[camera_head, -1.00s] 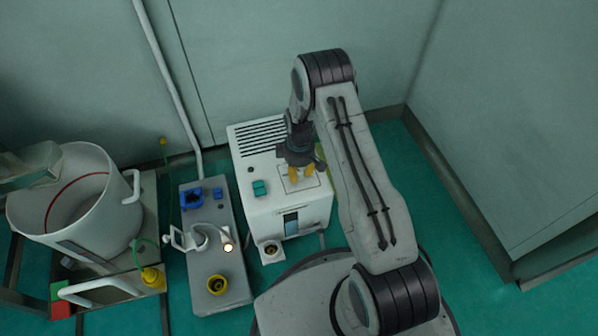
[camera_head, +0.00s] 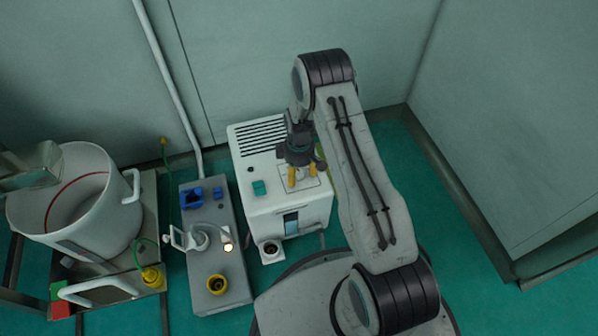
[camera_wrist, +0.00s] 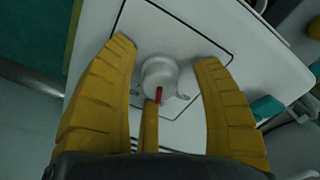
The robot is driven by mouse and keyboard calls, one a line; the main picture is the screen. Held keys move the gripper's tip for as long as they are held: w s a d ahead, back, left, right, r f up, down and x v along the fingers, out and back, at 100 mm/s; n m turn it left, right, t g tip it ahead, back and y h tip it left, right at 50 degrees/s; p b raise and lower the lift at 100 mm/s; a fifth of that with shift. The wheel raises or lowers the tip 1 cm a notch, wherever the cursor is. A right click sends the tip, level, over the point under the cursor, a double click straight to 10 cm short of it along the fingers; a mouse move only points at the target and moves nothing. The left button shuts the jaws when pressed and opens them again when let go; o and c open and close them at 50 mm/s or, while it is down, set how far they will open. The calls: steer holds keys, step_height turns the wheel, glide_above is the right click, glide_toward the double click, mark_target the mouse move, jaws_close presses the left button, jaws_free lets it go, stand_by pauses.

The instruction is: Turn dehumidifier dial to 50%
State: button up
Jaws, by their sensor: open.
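The dehumidifier (camera_head: 255,200) is a white box with a slatted grille on top, standing against the back wall. Its dial (camera_wrist: 160,78) is a round white knob with a red pointer mark, inside a black outlined panel on the top. In the wrist view the red mark points toward the bottom of the picture. My gripper (camera_head: 302,176) points down over this panel, and its yellow fingers (camera_wrist: 165,95) stand open on either side of the dial, with visible gaps. A third finger shows below the dial, close to the red mark. The dial is hidden in the head view. I cannot read any scale markings.
A teal switch (camera_head: 260,188) sits on the dehumidifier's top, left of my gripper; it also shows in the wrist view (camera_wrist: 267,107). A grey control box (camera_head: 205,265) with a blue socket stands to the left. A large white sieve pot (camera_head: 110,210) is farther left.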

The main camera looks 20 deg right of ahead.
steer(key=shift+r, duration=0.1)
step_height(320, 180, up, 12)
stand_by(0.6)
stand_by(0.5)
step_height(320, 180, up, 16)
steer(key=m+p, duration=0.2)
steer(key=p, duration=0.6)
glide_above(299, 171)
steer(key=s, duration=0.3)
steer(key=s+r+m+t+p, duration=0.1)
steer(key=s+r+p, duration=0.3)
steer(key=r, duration=0.5)
steer(key=s+r+m+t+p, duration=0.15)
steer(key=r+p, duration=0.35)
steer(key=r, duration=0.5)
steer(key=s+r+m+p, duration=0.2)
steer(key=s+r+p, duration=0.7)
steer(key=r, duration=0.3)
steer(key=s+r+m+p, duration=0.2)
steer(key=s+r+p, duration=0.7)
steer(key=r, duration=0.3)
steer(key=shift+s+t, duration=0.45)
steer(key=shift+s, duration=0.15)
steer(key=shift+o, duration=0.2)
steer(key=shift+r+m, duration=0.1)
steer(key=shift+m, duration=0.15)
